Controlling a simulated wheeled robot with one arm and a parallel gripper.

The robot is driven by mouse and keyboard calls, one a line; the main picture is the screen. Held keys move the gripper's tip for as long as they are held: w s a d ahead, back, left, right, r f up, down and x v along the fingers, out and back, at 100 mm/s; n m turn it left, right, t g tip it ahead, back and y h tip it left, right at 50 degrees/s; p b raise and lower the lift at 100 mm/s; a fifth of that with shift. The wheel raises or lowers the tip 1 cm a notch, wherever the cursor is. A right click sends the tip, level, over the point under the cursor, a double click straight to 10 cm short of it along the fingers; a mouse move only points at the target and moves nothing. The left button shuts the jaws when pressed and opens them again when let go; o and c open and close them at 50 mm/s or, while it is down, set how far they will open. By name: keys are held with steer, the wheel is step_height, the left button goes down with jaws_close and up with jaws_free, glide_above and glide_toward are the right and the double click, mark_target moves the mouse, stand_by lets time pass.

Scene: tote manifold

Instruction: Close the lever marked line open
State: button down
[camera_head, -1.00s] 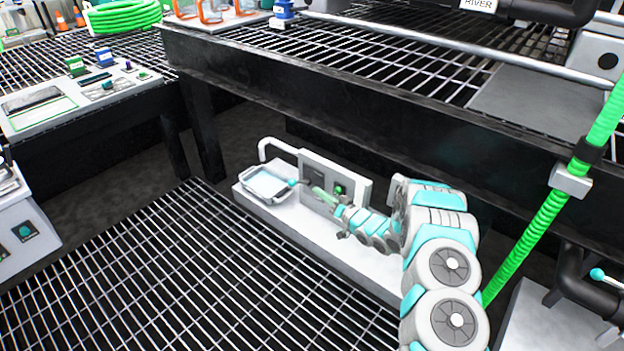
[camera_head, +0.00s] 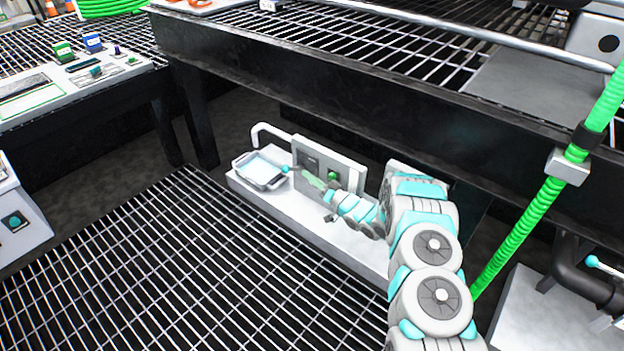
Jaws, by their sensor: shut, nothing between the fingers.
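A small grey panel (camera_head: 345,178) stands upright on a low white bench under the grating. A teal knob (camera_head: 285,169) shows at its left, apparently a lever's end. A light green piece (camera_head: 313,181) lies between the knob and my arm; I cannot tell whether it is part of the lever or of my gripper. A green round button (camera_head: 333,175) is on the panel face. My gripper (camera_head: 328,194) is shut and empty, right in front of the panel; whether it touches the lever is not clear. No label reading line open is legible.
A white tray (camera_head: 240,160) sits on the bench (camera_head: 300,210) left of the panel, under a bent white pipe (camera_head: 272,128). A black beam (camera_head: 330,110) runs above. A green hose (camera_head: 530,220) and another teal-tipped lever (camera_head: 592,261) are at right. Open grating floor (camera_head: 170,260) lies in front.

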steer(key=x, duration=0.6)
steer(key=shift+w, duration=0.15)
steer(key=shift+a, duration=0.1)
steer(key=shift+s+a+f+n, duration=0.25)
steer(key=shift+s+f+n, duration=0.1)
steer(key=shift+n, duration=0.55)
step_height(320, 180, down, 7)
steer(key=n+g+y+b, duration=0.1)
steer(key=n+b, duration=0.3)
steer(key=n, duration=0.8)
steer(key=shift+s+a+n+g+y, duration=0.3)
steer(key=shift+s+a+n+g, duration=0.15)
steer(key=shift+g, duration=0.15)
steer(key=shift+d+f, duration=0.1)
